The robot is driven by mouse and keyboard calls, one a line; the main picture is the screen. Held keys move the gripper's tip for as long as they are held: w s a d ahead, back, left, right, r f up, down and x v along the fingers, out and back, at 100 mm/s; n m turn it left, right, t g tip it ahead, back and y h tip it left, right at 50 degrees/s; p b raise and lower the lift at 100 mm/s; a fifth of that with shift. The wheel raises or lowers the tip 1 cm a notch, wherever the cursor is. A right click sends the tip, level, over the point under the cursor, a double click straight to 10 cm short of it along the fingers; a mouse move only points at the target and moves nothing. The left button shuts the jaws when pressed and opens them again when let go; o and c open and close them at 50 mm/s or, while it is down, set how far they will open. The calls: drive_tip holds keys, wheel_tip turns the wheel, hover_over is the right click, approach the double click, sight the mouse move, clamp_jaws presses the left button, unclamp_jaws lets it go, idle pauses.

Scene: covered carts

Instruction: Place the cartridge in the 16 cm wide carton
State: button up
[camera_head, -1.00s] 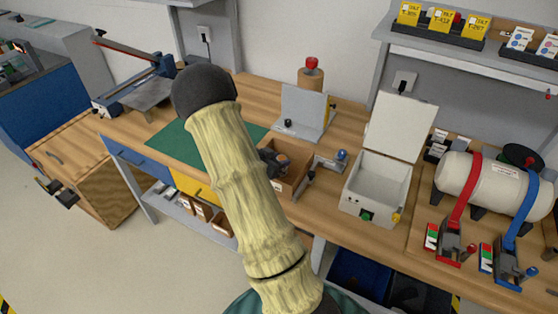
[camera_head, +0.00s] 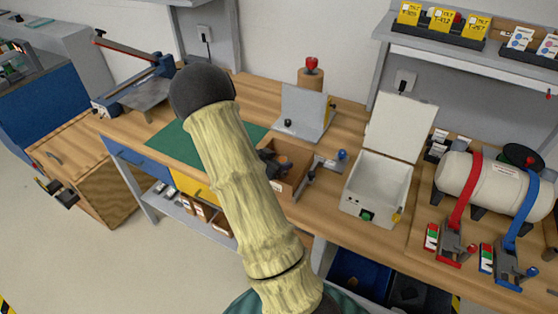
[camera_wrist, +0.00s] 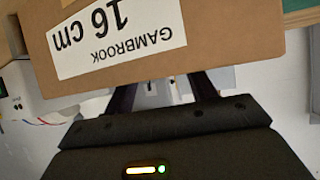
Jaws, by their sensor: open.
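The brown carton labelled "GAMBROOK 16 cm" (camera_wrist: 225,35) fills the top of the wrist view, its label upside down. In the head view an open brown box (camera_head: 291,183), which looks like this carton, stands on the bench just right of my arm. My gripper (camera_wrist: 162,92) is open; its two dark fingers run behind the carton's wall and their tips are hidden. In the head view a dark shape at the box's left side is probably part of my gripper, mostly covered by my arm. I cannot make out the cartridge in either view.
A grey angled fixture (camera_head: 305,112) stands behind the box. A white open-lidded case (camera_head: 372,194) is to its right, then a strapped cream tank (camera_head: 490,183). A green mat (camera_head: 180,145) lies on the left. A shelf (camera_head: 400,33) hangs at the back right.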

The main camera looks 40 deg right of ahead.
drive_tip(key=v, duration=1.1)
drive_tip(key=shift+a, duration=0.25)
drive_tip(key=shift+r, duration=0.1)
drive_tip(key=w+a+r+n+t+y, duration=0.2)
drive_tip(key=a+n+t+y, duration=0.3)
drive_tip(key=a+n+y, duration=0.7)
drive_tip(key=s+a+r+n+g, duration=0.1)
drive_tip(key=s+a+n+g, duration=0.3)
drive_tip(key=s, duration=0.9)
drive_tip(key=shift+s+a+r+g, duration=0.2)
drive_tip(key=shift+a+r+g, duration=0.1)
drive_tip(key=shift+a, duration=0.9)
